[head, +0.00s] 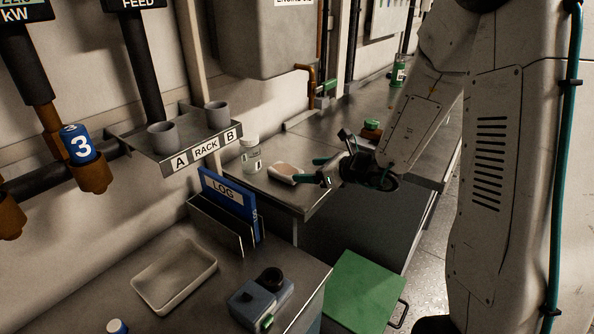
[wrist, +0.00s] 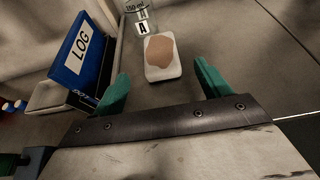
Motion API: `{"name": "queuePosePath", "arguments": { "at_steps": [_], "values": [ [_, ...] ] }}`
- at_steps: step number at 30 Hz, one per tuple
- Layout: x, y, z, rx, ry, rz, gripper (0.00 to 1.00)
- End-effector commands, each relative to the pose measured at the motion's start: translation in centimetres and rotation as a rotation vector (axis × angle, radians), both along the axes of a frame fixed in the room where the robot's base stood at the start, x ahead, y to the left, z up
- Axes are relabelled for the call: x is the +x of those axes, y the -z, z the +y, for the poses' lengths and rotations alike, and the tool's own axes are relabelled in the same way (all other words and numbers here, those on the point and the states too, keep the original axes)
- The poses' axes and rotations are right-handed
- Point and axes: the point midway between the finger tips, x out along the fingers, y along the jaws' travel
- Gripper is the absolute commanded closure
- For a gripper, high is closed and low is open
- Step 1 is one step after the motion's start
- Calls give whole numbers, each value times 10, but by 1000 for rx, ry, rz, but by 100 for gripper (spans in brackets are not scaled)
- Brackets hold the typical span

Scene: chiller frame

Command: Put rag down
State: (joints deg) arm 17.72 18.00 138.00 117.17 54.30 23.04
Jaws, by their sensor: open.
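The rag (wrist: 162,51) looks like a flat tan-brown piece lying in a small white dish (wrist: 154,74) on the metal counter. In the head view the rag (head: 285,169) and its dish (head: 275,175) are near the counter's front edge. My gripper (head: 318,170) is just right of the dish in the head view. In the wrist view my gripper's green fingers (wrist: 163,90) are spread apart, with the dish beyond them and nothing between them. The rag appears apart from both fingers.
A clear jar (head: 250,156) labelled A stands close behind the dish. A blue LOG binder (head: 228,194) stands in a holder to the left. A rack (head: 190,151) with two grey cups is above. A green-lidded box (head: 362,290) is below, and an empty tray (head: 150,296) sits front left.

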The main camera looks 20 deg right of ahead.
Motion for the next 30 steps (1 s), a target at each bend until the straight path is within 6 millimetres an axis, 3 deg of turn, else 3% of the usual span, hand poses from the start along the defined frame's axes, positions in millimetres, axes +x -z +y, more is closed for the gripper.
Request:
{"name": "queuePosePath", "arguments": {
  "at_steps": [4, 11, 14, 17, 20, 24, 27, 30],
  "values": [
    [-18, -9, -13, 0, 3, -1, 24],
    [-29, -14, -19, -1, 0, -1, 24],
    [-33, -22, -11, -23, -44, -19, 24],
    [-47, -43, 14, -98, -183, -75, 24],
    [-77, -70, 50, -235, -417, -169, 24],
    [-140, -100, 92, -476, -799, -314, 24],
    [-189, -110, 105, -657, -1064, -401, 24],
    [-234, -116, 103, -848, -1316, -472, 24]
  ]
}}
